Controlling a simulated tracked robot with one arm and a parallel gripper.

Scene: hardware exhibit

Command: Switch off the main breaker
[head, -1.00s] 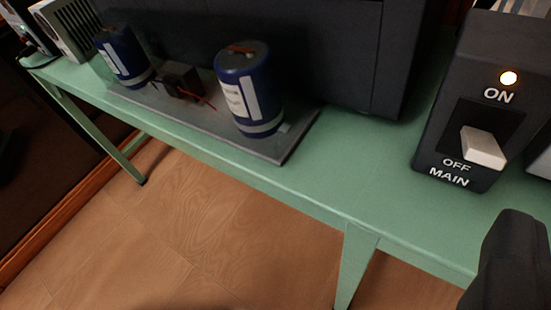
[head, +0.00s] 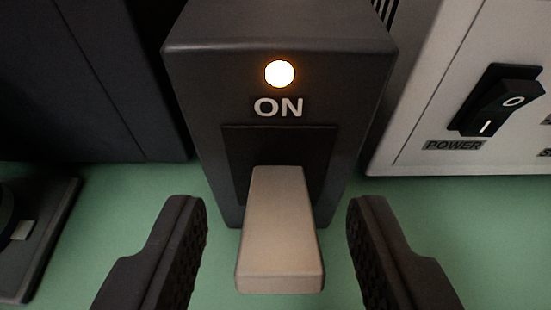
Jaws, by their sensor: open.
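The main breaker (head: 200,110) is a dark box standing on the green table, in the middle of the head view. A round lamp (head: 280,73) near its top glows, above the word ON. Its beige lever (head: 280,235) sticks out toward me from a dark recess. My gripper (head: 277,225) is open, with one finger on each side of the lever and a gap on both sides. The OFF and MAIN labels are hidden now behind the lever or below the view.
A white unit (head: 440,100) with a black POWER rocker switch (head: 500,101) stands close on the right. A large dark cabinet (head: 90,80) is on the left. A grey base plate (head: 45,235) lies at the lower left. Bare green table (head: 110,215) shows between.

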